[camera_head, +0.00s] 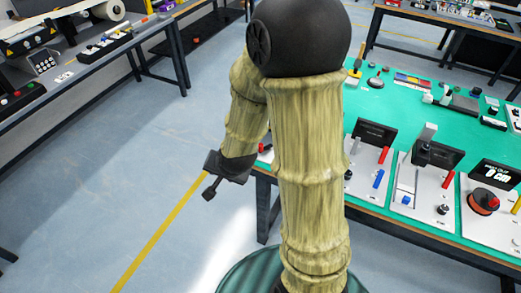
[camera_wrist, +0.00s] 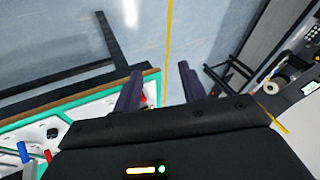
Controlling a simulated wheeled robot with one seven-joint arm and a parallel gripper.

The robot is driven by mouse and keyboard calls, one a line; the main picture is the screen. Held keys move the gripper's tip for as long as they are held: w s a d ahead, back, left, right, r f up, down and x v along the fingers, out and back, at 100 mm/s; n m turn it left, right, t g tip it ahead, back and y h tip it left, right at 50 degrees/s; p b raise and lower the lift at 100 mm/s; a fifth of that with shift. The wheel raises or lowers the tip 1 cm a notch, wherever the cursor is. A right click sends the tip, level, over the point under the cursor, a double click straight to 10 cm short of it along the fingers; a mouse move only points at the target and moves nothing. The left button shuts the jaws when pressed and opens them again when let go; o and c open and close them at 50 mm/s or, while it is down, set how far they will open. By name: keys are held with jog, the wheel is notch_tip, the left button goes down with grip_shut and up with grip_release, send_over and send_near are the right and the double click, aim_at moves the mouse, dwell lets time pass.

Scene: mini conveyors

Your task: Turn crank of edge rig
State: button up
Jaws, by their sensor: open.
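Several rigs with pale base plates stand along the front of a green-topped table (camera_head: 385,107). The left rig (camera_head: 362,160), partly hidden by my arm, has a dark screen, a red handle (camera_head: 384,155) and a blue handle (camera_head: 378,179). The middle rig (camera_head: 425,185) has a dark upright panel, a blue knob and a black knob. The right rig (camera_head: 480,228) has a lit screen and a red-and-black reel (camera_head: 485,202). I cannot tell which is the edge rig. My gripper (camera_head: 208,182) is open and empty, off the table's left end; its fingers show in the wrist view (camera_wrist: 160,90).
A bench (camera_head: 75,68) with machines stands at the upper left. Open grey floor (camera_head: 120,150) with a yellow line lies between it and the green table. Small parts lie on the table behind the rigs. Another table (camera_head: 450,22) stands at the back right.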

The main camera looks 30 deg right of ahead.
jog(key=w+d+f+m+t+h+b, duration=0.15)
jog(key=w+f+m+t+b, duration=0.5)
jog(key=m, duration=1.05)
jog(key=d+f+m+g+h, duration=0.1)
jog(key=d+m+h, duration=0.2)
jog(key=m, duration=0.6)
jog(key=s+d+f+m+h, duration=0.1)
jog(key=d+m+h, duration=0.3)
jog(key=m, duration=0.5)
jog(key=shift+d+f+g+b, duration=0.4)
jog(key=shift+d+f, duration=0.35)
jog(key=shift+d, duration=0.4)
jog(key=shift+s+h, duration=0.1)
jog(key=shift+h, duration=0.25)
